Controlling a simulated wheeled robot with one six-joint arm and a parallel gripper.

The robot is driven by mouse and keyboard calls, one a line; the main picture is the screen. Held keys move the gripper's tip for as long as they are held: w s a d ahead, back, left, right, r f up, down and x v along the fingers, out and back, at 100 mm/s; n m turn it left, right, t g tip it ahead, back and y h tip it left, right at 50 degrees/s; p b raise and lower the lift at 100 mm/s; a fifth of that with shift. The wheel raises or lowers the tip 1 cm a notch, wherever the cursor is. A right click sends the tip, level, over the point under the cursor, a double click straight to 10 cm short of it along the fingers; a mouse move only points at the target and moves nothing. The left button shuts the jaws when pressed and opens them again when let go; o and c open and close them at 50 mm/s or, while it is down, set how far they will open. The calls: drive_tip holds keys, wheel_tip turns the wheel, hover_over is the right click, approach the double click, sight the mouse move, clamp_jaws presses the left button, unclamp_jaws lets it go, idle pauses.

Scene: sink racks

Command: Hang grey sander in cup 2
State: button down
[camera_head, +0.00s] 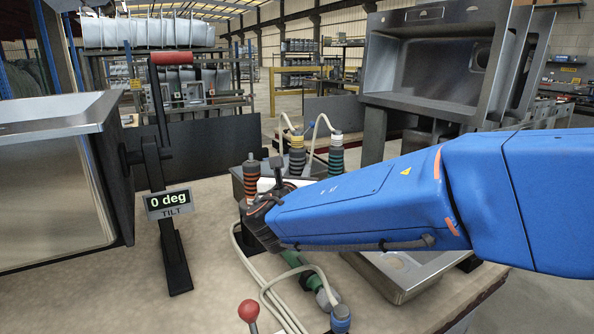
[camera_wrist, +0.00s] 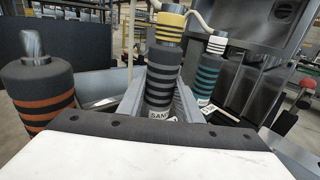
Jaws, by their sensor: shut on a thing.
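The grey sander (camera_wrist: 163,72) has yellow bands, a cable at its top and a label partly reading "SAN". It stands upright in the middle of the wrist view, and in the head view (camera_head: 297,158) only its upper part shows. My gripper (camera_wrist: 160,98) has its grey fingers on either side of the sander's lower body and is shut on it. In the head view my arm hides the fingers. A teal-banded tool (camera_wrist: 208,72) with a cable stands to the right, and an orange-banded tool (camera_wrist: 40,95) to the left. I cannot tell which cup is cup 2.
A green tool (camera_head: 293,262) with cables lies on the bench (camera_head: 200,285) near my forearm. A red-knobbed lever (camera_head: 248,311) stands in front. A steel box with a tilt display (camera_head: 169,204) is at left. A big steel sink (camera_head: 425,75) stands behind right.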

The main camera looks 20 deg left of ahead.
drive_tip(key=shift+f, duration=0.1)
idle(0.6)
drive_tip(key=shift+f, duration=0.5)
drive_tip(key=c, duration=1.2)
unclamp_jaws()
drive_tip(key=shift+f, duration=0.1)
drive_tip(key=shift+s, duration=0.1)
